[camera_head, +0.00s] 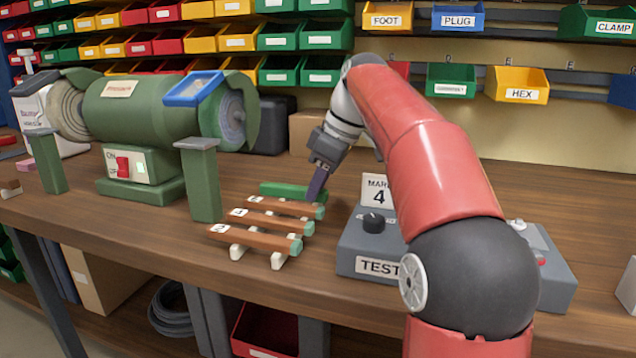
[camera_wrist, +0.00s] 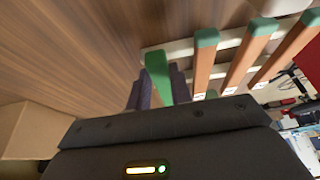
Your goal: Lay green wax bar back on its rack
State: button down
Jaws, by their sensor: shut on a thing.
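The green wax bar (camera_head: 290,190) is held at the far end of the rack, roughly in line with the bars on it. My gripper (camera_head: 317,183) is shut on its right part, fingers pointing down. In the wrist view the bar (camera_wrist: 158,78) stands out from between the dark fingertips (camera_wrist: 160,93), its end over the pale rail of the rack (camera_wrist: 180,49). I cannot tell whether it touches the rail. The rack (camera_head: 279,261) carries three brown bars with green tips and number labels; the nearest brown bar (camera_head: 250,238) lies at its front.
A green bench grinder (camera_head: 150,108) stands left of the rack, its front post (camera_head: 200,180) close by. A grey test box (camera_head: 360,250) with a knob stands just right of the rack. A cardboard box (camera_head: 305,132) is behind. Bare wood lies between.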

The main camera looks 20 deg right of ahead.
jog(key=c, duration=1.2)
grip_release()
jog(key=shift+o, duration=0.2)
jog(key=p+v, duration=0.2)
jog(key=v, duration=0.6)
jog(key=shift+p, duration=0.3)
jog(key=shift+a, duration=0.1)
